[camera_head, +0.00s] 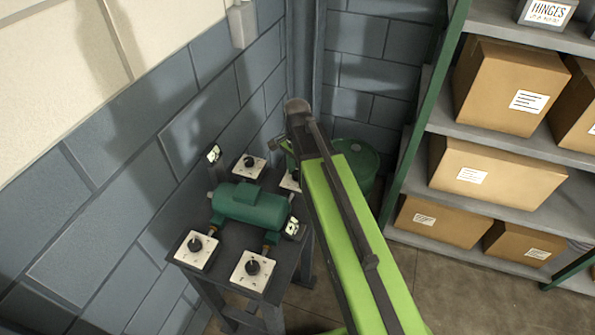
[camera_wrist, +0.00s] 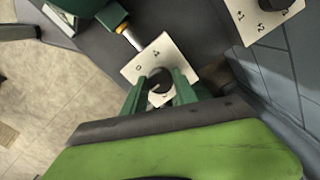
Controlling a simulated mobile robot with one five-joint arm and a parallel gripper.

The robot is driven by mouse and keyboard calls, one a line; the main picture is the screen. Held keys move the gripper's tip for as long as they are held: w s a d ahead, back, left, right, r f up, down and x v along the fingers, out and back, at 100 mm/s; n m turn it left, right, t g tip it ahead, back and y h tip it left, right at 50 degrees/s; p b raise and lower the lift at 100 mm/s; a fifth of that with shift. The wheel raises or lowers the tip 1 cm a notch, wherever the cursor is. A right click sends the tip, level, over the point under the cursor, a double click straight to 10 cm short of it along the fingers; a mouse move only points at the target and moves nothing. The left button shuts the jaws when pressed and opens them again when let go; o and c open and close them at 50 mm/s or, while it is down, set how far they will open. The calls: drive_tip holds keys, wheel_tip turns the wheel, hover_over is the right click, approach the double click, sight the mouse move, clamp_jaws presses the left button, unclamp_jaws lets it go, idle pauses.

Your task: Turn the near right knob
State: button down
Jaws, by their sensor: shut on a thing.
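The near right knob (camera_head: 253,267) is black and sits on a white plate at the table's front corner in the head view. Nothing touches it there. My gripper (camera_wrist: 161,85) is pointed down, with its two green fingers shut on a black knob (camera_wrist: 158,77) on a white plate in the wrist view. By the head view this is the far right knob, whose plate (camera_head: 287,185) is partly hidden behind my arm. The near left knob (camera_head: 195,244) and the far left knob (camera_head: 249,162) are free.
A green motor-like casing (camera_head: 245,204) lies in the middle of the dark table (camera_head: 221,259), among the knobs. Block walls stand close at the left and back. A green drum (camera_head: 357,160) and shelves with boxes (camera_head: 505,85) stand to the right.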

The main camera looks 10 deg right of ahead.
drive_tip(key=shift+n, duration=0.4)
drive_tip(key=n, duration=0.4)
drive_tip(key=shift+s+n, duration=0.1)
drive_tip(key=shift+n, duration=0.3)
drive_tip(key=n, duration=0.6)
drive_tip(key=shift+d, duration=0.1)
drive_tip(key=n, duration=0.6)
drive_tip(key=shift+n, duration=0.4)
drive_tip(key=n, duration=0.5)
drive_tip(key=shift+n, duration=0.3)
drive_tip(key=c, duration=1)
unclamp_jaws()
drive_tip(key=shift+o, duration=0.2)
